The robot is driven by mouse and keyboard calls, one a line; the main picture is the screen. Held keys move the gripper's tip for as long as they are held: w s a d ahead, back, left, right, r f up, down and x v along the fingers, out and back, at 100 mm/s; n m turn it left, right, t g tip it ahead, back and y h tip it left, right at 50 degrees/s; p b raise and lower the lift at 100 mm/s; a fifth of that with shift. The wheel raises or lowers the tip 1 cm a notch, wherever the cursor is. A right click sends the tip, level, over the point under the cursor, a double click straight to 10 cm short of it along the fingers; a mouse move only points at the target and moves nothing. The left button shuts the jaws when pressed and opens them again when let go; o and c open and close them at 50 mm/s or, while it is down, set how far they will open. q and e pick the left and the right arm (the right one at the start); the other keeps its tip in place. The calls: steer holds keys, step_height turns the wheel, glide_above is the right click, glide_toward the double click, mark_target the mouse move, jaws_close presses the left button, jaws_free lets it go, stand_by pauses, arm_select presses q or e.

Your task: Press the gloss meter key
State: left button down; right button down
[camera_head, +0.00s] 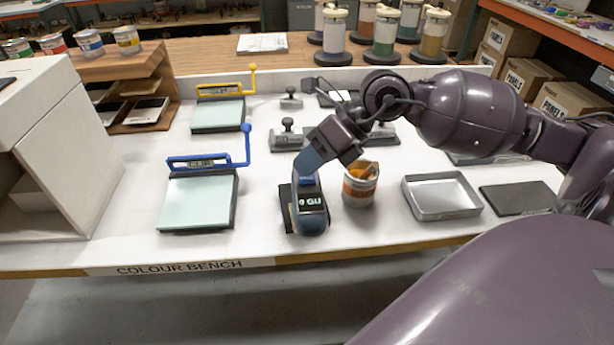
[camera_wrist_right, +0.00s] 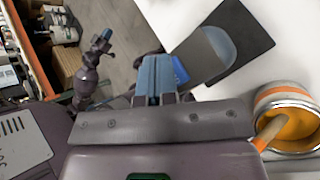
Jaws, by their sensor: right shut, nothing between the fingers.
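The gloss meter (camera_head: 311,212) is a dark blue-grey device with a lit display, on a black pad (camera_head: 285,206) on the white bench. A blue key (camera_head: 306,181) shows at its far end. My right gripper (camera_head: 308,166) is shut and empty, its blue fingertips pointing down at the key end. In the right wrist view, the shut fingers (camera_wrist_right: 154,78) overlap the edge of the meter (camera_wrist_right: 204,58), with the blue key (camera_wrist_right: 180,70) beside them. I cannot tell whether they touch it. My left gripper (camera_wrist_right: 105,38) appears small in the wrist view, its opening unclear.
An open orange paint can (camera_head: 359,187) stands close right of the meter, also in the wrist view (camera_wrist_right: 291,120). Right of it are a metal tray (camera_head: 441,212) and a dark plate (camera_head: 516,199). Free bench lies between panel and meter.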

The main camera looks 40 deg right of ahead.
arm_select(q)
steer(key=shift+f, duration=0.1)
arm_select(e)
steer(key=shift+f, duration=0.2)
steer(key=shift+r, duration=0.1)
stand_by(0.4)
arm_select(q)
steer(key=shift+w+r+p, duration=0.15)
steer(key=shift+r+p, duration=0.2)
steer(key=shift+r, duration=0.3)
arm_select(e)
steer(key=shift+r, duration=0.7)
